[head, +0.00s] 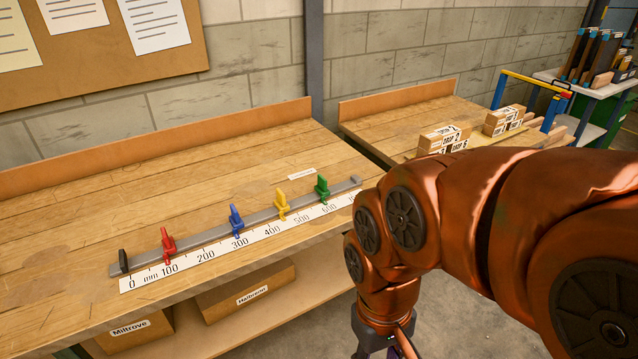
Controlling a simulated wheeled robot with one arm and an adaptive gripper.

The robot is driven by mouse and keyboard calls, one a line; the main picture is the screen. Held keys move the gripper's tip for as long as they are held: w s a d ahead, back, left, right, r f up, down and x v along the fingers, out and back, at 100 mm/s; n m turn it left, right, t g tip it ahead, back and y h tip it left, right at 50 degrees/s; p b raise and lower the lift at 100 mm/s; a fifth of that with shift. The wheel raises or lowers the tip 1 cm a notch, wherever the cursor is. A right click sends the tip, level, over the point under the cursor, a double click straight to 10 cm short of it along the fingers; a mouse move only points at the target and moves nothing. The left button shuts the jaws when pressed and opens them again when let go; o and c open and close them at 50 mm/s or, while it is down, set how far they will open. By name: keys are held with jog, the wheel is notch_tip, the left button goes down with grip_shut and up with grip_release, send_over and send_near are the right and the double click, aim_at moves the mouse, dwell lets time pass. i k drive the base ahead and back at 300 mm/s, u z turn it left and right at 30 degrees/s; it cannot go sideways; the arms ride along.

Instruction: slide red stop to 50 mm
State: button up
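The red stop (168,245) sits on a grey rail (200,238) along the workbench, just above the 100 mark of the white millimetre scale (188,264). The 0 mark is at the scale's left end, near a black end piece (123,261). A blue stop (236,219) stands near 300, a yellow stop (282,204) beyond 400 and a green stop (321,187) near 600. My gripper (384,342) shows only its upper part at the bottom edge, off the bench front and apart from the stops. Its fingertips are out of frame.
The workbench top (90,215) around the rail is mostly clear. A small label (301,173) lies behind the rail. Boxes (250,291) sit on the shelf below. A second bench with cartons (444,138) stands at right, partly behind my arm.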

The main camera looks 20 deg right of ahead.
aim_at(167, 240)
jog(key=u, duration=0.35)
jog(key=k, duration=0.4)
jog(key=u, duration=1.2)
jog(key=i, duration=1.15)
jog(key=z, duration=0.45)
